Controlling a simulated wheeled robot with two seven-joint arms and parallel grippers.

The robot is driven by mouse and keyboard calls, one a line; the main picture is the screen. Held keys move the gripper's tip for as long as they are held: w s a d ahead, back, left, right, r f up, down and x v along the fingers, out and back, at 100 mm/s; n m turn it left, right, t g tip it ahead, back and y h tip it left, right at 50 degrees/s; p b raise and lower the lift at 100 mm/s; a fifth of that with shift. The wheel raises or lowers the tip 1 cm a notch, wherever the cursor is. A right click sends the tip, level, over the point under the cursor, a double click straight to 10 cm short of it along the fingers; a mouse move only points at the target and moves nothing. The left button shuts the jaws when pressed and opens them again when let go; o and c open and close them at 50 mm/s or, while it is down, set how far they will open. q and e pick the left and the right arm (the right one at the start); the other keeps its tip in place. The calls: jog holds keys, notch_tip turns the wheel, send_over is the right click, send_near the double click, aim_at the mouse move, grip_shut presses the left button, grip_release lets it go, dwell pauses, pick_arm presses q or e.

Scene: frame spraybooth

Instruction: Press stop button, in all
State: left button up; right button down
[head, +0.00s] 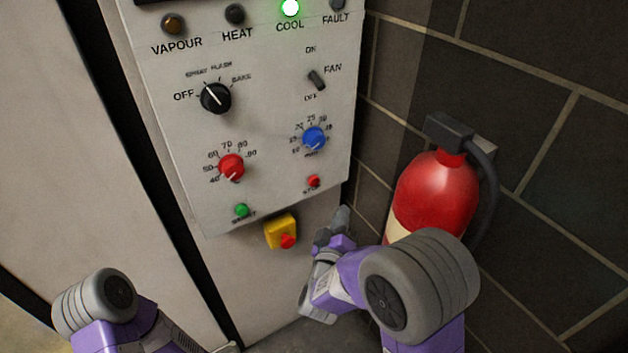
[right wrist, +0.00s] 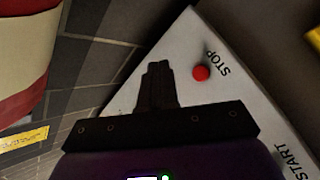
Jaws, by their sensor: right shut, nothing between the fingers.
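The stop button (head: 313,181) is a small red round button at the lower right of the grey control panel (head: 265,130). In the right wrist view, the red button (right wrist: 201,73) sits beside the printed word STOP. My right gripper (head: 341,214) is shut and empty, just below and to the right of the button in the head view. Its fingers (right wrist: 157,78) point along the panel's edge in the right wrist view, left of the button and apart from it in the picture. My left gripper is out of view; only part of my left arm shows.
A green start button (head: 241,210) is at the panel's lower left. A yellow box with a red mushroom button (head: 287,241) is below the panel. Red and blue knobs sit above. A red fire extinguisher (head: 437,193) hangs on the dark wall, close to my right arm.

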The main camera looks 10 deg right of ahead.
aim_at(314, 181)
jog(key=w+a, duration=0.3)
jog(key=w, duration=0.5)
jog(key=shift+w, duration=0.15)
dwell(2.2)
jog(key=shift+w+a, duration=0.2)
jog(key=shift+w, duration=0.2)
jog(key=shift+w+a+p, duration=0.15)
jog(key=shift+w+p, duration=0.25)
jog(key=shift+w, duration=0.05)
dwell(0.6)
jog(key=shift+s, duration=0.15)
jog(key=shift+s+d, duration=0.3)
jog(key=shift+s, duration=0.4)
